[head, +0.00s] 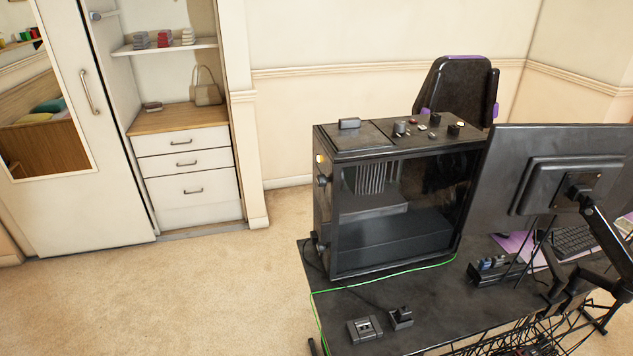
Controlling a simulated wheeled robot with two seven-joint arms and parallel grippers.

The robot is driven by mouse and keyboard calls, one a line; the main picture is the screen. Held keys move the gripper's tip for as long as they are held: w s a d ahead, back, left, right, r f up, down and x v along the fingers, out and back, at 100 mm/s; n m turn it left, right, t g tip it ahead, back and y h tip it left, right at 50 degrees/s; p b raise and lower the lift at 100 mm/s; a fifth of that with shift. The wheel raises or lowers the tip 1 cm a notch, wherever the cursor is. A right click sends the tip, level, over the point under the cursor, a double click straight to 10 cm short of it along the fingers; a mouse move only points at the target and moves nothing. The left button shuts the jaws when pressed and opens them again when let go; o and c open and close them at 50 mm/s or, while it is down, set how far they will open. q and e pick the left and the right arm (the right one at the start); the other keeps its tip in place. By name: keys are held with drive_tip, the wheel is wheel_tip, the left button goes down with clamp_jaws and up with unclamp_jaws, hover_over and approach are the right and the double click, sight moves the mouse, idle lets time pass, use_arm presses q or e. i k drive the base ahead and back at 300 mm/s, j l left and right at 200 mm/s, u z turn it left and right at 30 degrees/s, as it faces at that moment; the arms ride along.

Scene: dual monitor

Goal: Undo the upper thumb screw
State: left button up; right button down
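A black computer case (322,215) with a see-through side panel stands upright on the dark desk. A dark round knob, seemingly the upper thumb screw (322,181), sticks out from the case's left edge, below a small orange spot. A second dark knob, seemingly the lower thumb screw (314,237), sits further down the same edge, close to a black cable. Both are small, and I cannot tell how far either is screwed in. Neither of my grippers is in view.
The desk (400,290) carries a green cable, a small black box (365,329) and another small device (402,317) in front of the case. A monitor (540,180) on an arm stands at the right. A chair (455,90) is behind. Carpet at left is clear.

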sight(322, 181)
drive_tip(key=z, duration=0.45)
drive_tip(key=i+j+z, duration=0.15)
drive_tip(key=j+z, duration=0.25)
drive_tip(key=i+j+z, duration=0.1)
drive_tip(key=j+z, duration=0.65)
drive_tip(key=j, duration=0.15)
